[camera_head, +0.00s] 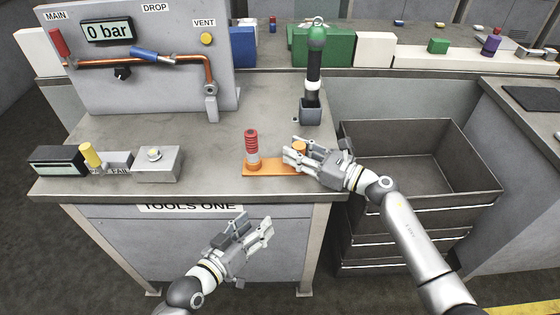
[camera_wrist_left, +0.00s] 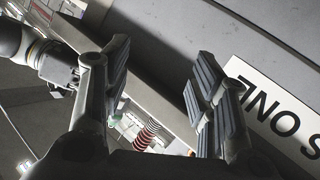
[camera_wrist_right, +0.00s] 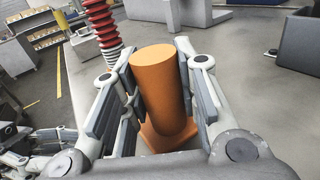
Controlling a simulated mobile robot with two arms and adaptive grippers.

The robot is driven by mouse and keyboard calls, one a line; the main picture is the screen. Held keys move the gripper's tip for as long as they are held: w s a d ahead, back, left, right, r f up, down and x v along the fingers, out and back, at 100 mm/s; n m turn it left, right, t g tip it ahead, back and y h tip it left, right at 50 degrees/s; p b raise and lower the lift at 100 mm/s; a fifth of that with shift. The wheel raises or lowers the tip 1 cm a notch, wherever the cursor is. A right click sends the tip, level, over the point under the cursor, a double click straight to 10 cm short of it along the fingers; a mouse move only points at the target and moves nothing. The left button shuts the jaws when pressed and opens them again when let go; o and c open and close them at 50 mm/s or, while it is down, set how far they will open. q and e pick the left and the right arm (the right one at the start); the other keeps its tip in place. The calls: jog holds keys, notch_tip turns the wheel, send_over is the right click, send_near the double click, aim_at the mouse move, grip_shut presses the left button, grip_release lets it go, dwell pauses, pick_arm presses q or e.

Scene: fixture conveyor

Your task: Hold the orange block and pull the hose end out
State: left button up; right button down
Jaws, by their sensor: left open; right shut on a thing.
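The orange block (camera_head: 266,169) lies on the bench near its front edge, with an orange post (camera_wrist_right: 160,90) at its right end. The hose end (camera_head: 251,142), red and ribbed with a pale lower part, stands upright at the block's left end. It also shows in the right wrist view (camera_wrist_right: 101,25) beside the post. My right gripper (camera_head: 297,153) is shut on the post. My left gripper (camera_head: 250,234) is open and empty, in front of the bench and below its top. In the left wrist view a red-and-white ribbed piece (camera_wrist_left: 147,135) shows between the fingers.
A panel (camera_head: 140,60) with a gauge and copper pipe stands at the back left. A box with a yellow button (camera_head: 157,164) sits at the front left. A black-and-green tool (camera_head: 315,65) stands in a grey holder (camera_head: 311,111) behind the block. Dark bins (camera_head: 420,195) are right of the bench.

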pick_arm(q)
notch_tip(320, 180, up, 9)
jog(key=w+m+h, duration=0.1)
pick_arm(e)
jog(key=shift+f, duration=0.15)
pick_arm(q)
jog(key=m+t, duration=0.2)
jog(key=m, duration=0.1)
send_near(247, 138)
jog(key=w+f, duration=0.1)
jog(key=f, duration=0.1)
jog(key=shift+y, duration=0.4)
jog(key=shift+s+d+x, duration=0.1)
jog(key=shift+d+x, duration=0.05)
jog(key=shift+x, duration=1.5)
jog(key=shift+s+d+x, duration=0.1)
jog(key=shift+x, duration=1.55)
jog(key=shift+d+x, duration=0.15)
jog(key=shift+x, duration=1.5)
jog(key=shift+c, duration=0.3)
grip_shut()
jog(key=shift+r, duration=1.15)
jog(key=shift+r, duration=2.65)
